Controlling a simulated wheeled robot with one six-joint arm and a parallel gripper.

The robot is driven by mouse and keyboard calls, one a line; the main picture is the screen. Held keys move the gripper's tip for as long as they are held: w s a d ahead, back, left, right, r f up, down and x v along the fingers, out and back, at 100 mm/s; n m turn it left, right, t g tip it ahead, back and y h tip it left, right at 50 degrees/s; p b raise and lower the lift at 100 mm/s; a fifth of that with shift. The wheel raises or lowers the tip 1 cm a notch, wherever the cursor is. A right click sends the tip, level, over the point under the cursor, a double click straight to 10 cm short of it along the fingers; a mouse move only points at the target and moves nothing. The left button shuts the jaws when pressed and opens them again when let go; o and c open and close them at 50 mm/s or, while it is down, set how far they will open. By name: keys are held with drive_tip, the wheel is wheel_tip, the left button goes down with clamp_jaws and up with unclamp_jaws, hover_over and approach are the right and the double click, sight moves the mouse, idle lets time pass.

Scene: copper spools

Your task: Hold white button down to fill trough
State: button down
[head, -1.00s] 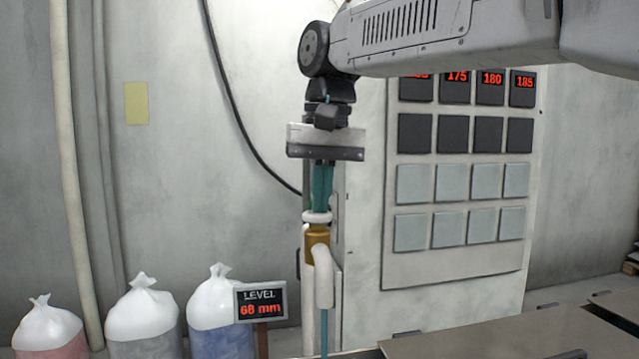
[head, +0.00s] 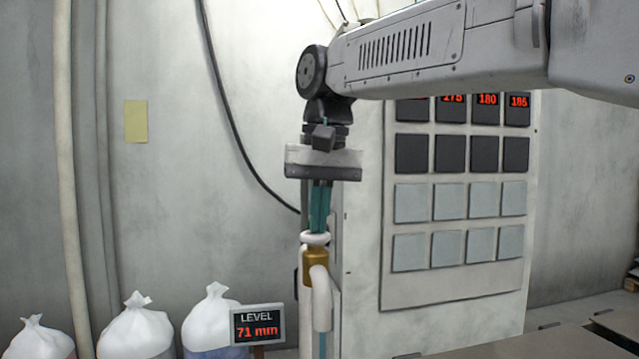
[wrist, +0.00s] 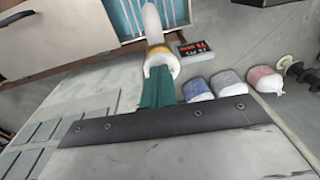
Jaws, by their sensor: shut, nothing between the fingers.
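The white button (head: 316,239) sits on top of a brass valve body (head: 315,259) with a white curved spout (head: 321,297). My gripper (head: 317,228) points straight down with its teal fingers shut and empty. The fingertips meet the top of the button. In the wrist view the shut fingers (wrist: 158,95) reach to the white button (wrist: 161,62). A thin blue-green stream (head: 323,345) runs down below the spout. The level display (head: 258,325) reads 71 mm. The trough (wrist: 128,15) shows in part in the wrist view, with blue-green in it.
A control cabinet (head: 360,290) with rows of square panels stands right of the valve. Several tied white-topped bags (head: 135,325) stand at lower left. A flat grey-brown surface (head: 560,345) lies at lower right. A dark cable hangs on the wall.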

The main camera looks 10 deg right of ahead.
sight(326, 235)
wheel_tip(326, 235, up, 14)
drive_tip(key=s+d, duration=0.1)
drive_tip(key=shift+f, duration=0.1)
idle(0.6)
